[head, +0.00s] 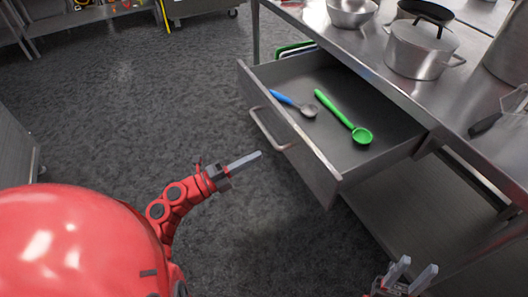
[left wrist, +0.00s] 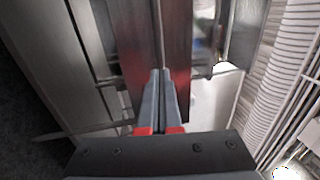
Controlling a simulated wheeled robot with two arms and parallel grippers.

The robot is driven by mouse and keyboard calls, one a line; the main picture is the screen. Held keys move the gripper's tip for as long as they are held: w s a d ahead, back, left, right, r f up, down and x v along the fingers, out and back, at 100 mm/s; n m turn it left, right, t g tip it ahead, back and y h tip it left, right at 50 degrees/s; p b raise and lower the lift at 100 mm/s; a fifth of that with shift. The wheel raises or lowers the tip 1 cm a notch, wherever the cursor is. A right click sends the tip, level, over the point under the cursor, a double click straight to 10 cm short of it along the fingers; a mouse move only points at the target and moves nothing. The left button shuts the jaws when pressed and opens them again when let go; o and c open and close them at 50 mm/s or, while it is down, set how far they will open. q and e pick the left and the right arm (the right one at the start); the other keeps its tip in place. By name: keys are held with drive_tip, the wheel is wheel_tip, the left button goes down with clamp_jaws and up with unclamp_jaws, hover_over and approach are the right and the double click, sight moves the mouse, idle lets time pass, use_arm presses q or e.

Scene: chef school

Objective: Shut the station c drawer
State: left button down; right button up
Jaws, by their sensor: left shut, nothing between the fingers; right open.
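The grey metal drawer (head: 290,151) stands pulled out from under the steel counter in the head view. It has a bar handle (head: 268,132) on its front. A blue-handled spoon (head: 294,103) and a green spoon (head: 343,117) lie inside it. My left gripper (head: 258,155) is shut and empty, just in front of the drawer front, near the handle and apart from it as far as I can tell. Its closed fingers also show in the left wrist view (left wrist: 160,75). My right gripper (head: 416,272) is open and empty at the bottom of the head view, below the drawer's near corner.
On the counter (head: 393,85) stand a lidded pot (head: 418,50), a metal bowl (head: 351,12) and a black-handled utensil (head: 486,125). A lower shelf (head: 420,205) lies under the counter. The dark floor (head: 130,100) left of the drawer is clear.

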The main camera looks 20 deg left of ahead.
use_arm(q)
drive_tip(key=x, duration=0.3)
drive_tip(key=shift+w+d, duration=0.2)
drive_tip(key=shift+w, duration=0.1)
drive_tip(key=f+x, duration=0.1)
drive_tip(key=x, duration=0.4)
drive_tip(key=f+b+x, duration=0.1)
drive_tip(key=x, duration=0.5)
drive_tip(key=f+x, duration=0.1)
drive_tip(key=x, duration=0.5)
drive_tip(key=shift+w+d+f+b, duration=0.1)
drive_tip(key=shift+w+d+b, duration=0.1)
drive_tip(key=shift+d+b, duration=0.2)
drive_tip(key=f+b+x, duration=0.1)
drive_tip(key=x, duration=0.3)
drive_tip(key=b+x, duration=0.1)
drive_tip(key=x, duration=0.4)
drive_tip(key=f+b+x, duration=0.1)
drive_tip(key=x, duration=0.3)
drive_tip(key=shift+w+d+f+b, duration=0.3)
drive_tip(key=shift+w+d+b, duration=0.1)
drive_tip(key=shift+w, duration=0.15)
drive_tip(key=shift+w+d+r, duration=0.1)
drive_tip(key=shift+w+d, duration=0.05)
drive_tip(key=shift+w, duration=0.2)
drive_tip(key=shift+r, duration=0.25)
drive_tip(key=shift+r, duration=0.1)
